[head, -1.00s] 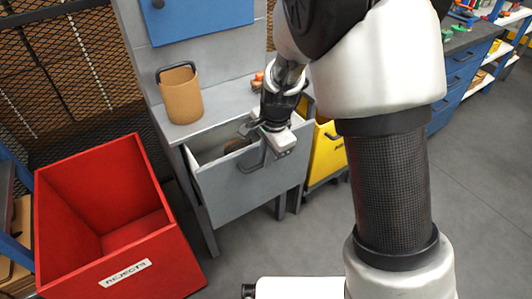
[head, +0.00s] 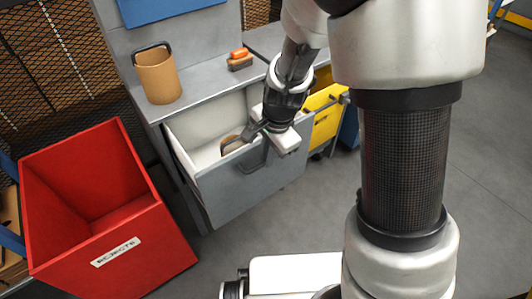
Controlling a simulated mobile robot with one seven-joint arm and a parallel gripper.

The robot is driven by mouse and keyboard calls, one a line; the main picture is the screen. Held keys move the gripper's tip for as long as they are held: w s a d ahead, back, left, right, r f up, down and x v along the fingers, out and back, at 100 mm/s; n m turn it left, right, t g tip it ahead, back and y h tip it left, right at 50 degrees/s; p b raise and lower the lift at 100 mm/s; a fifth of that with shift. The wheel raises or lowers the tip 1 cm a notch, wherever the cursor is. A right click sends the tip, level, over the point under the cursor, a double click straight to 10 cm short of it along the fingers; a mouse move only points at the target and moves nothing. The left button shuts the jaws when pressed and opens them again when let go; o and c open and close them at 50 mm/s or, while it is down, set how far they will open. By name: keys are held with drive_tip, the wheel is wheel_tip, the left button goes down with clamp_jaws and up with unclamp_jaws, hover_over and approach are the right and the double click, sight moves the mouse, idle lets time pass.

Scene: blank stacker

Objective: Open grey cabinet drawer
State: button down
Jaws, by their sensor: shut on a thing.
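The grey cabinet (head: 210,103) has its drawer (head: 247,183) pulled out well, with the white inside (head: 205,142) in view. A brownish thing (head: 231,144) lies in the drawer near its front. My gripper (head: 264,138) is at the top of the drawer front, right of its middle, shut on the drawer's dark handle. My wrist and fingers hide part of the handle and the right end of the drawer.
A red bin marked "REJECTS" (head: 118,251) stands left of the drawer. A tan bucket (head: 158,77) and an orange-topped brush-like thing (head: 240,59) are on the cabinet top. A yellow cabinet (head: 326,120) stands to the right. Open floor lies in front.

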drive_tip(key=c, duration=1.8)
unclamp_jaws()
drive_tip(key=s+r+p, duration=0.1)
drive_tip(key=r+p, duration=0.1)
drive_tip(key=r, duration=0.3)
drive_tip(key=s+d+r+p, duration=0.1)
drive_tip(key=r+p, duration=0.1)
drive_tip(key=r, duration=0.4)
drive_tip(key=d+r+p, duration=0.1)
drive_tip(key=r+p, duration=0.1)
drive_tip(key=r, duration=0.4)
drive_tip(key=shift+s, duration=0.4)
drive_tip(key=s+d+r+n+t+h, duration=0.1)
drive_tip(key=s+d+r+n+t, duration=0.3)
drive_tip(key=s+d+r+n, duration=0.65)
drive_tip(key=shift+n, duration=0.35)
drive_tip(key=s+r+p, duration=0.1)
drive_tip(key=r+p, duration=0.4)
drive_tip(key=a+r+p, duration=0.1)
drive_tip(key=r+p, duration=0.4)
drive_tip(key=r, duration=0.1)
drive_tip(key=s+r+p, duration=0.1)
drive_tip(key=r+p, duration=0.4)
drive_tip(key=r, duration=0.1)
drive_tip(key=shift+s+a+r, duration=0.1)
drive_tip(key=shift+s+a, duration=0.1)
drive_tip(key=shift+s, duration=0.1)
